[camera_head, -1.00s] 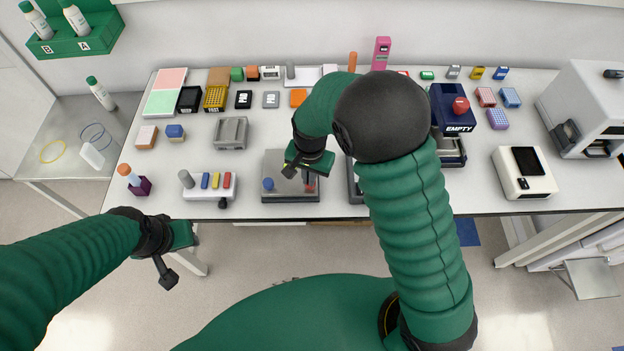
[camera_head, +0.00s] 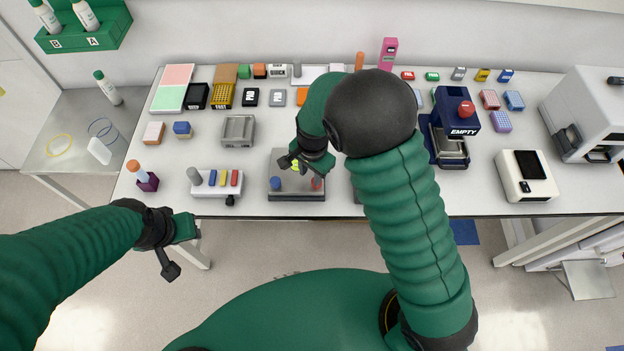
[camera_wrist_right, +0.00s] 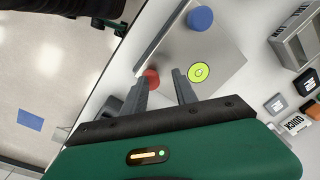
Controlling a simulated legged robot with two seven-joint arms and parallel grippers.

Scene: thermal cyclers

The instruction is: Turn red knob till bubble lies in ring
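A grey tilting plate (camera_head: 297,195) stands at the table's front edge. It carries a blue knob (camera_head: 276,184), a red knob (camera_head: 317,184) and a round yellow-green bubble level (camera_head: 296,166). In the right wrist view the level (camera_wrist_right: 199,72) shows a dark ring; the bubble's exact place in it is too small to tell. My right gripper (camera_wrist_right: 163,76) is open above the plate. The red knob (camera_wrist_right: 152,80) is beside its left finger, partly hidden by it; I cannot tell if they touch. The blue knob (camera_wrist_right: 200,18) is farther off. My left gripper (camera_head: 183,252) appears open and empty, off the table's front.
A white block with coloured pegs (camera_head: 218,190) stands left of the plate. A grey metal block (camera_head: 238,130) is behind it. A navy device marked EMPTY (camera_head: 455,112) and a white instrument (camera_head: 526,176) are to the right. My right arm hides the table right of the plate.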

